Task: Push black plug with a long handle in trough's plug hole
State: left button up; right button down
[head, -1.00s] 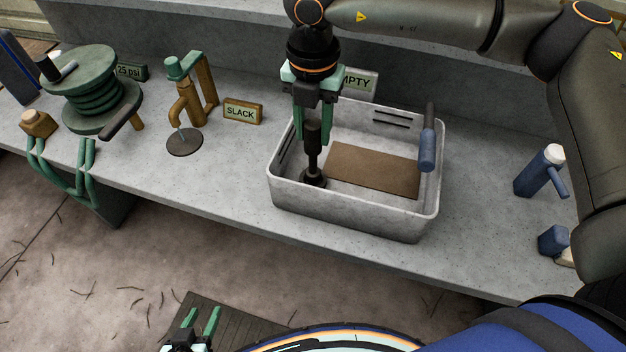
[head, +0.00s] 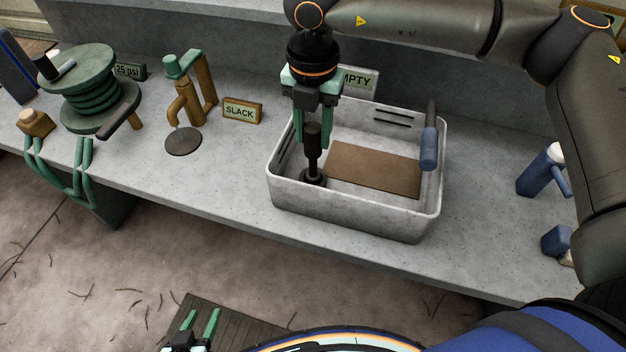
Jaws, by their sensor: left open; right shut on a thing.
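The black plug with a long handle (head: 312,160) stands upright inside the grey trough (head: 345,212), near its left end. Its round base is low, at the trough floor; the plug hole itself is hidden and I cannot tell how deep the plug sits. My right gripper (head: 314,132) reaches down from above and is shut on the upper handle. My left gripper (head: 200,325) is open and empty at the bottom of the view, low in front of the bench and away from the trough.
A brown board (head: 373,170) lies in the trough. A blue-handled tool (head: 429,148) hangs over its right wall. An "EMPTY" sign (head: 361,79) stands behind it. Left are a "SLACK" sign (head: 242,110), a brass tap (head: 186,105) and a green hose reel (head: 92,90). Blue fittings (head: 540,172) stand right.

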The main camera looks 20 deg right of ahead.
pick_arm(q)
jog(key=shift+f, duration=0.35)
pick_arm(e)
jog(key=shift+f, duration=0.35)
jog(key=shift+c, duration=2.1)
grip_release()
jog(key=shift+r, duration=0.65)
pick_arm(q)
jog(key=shift+w+d+r, duration=0.5)
jog(key=shift+d+r, duration=0.3)
pick_arm(e)
notch_tip(320, 180, up, 11)
jog(key=shift+r, duration=0.15)
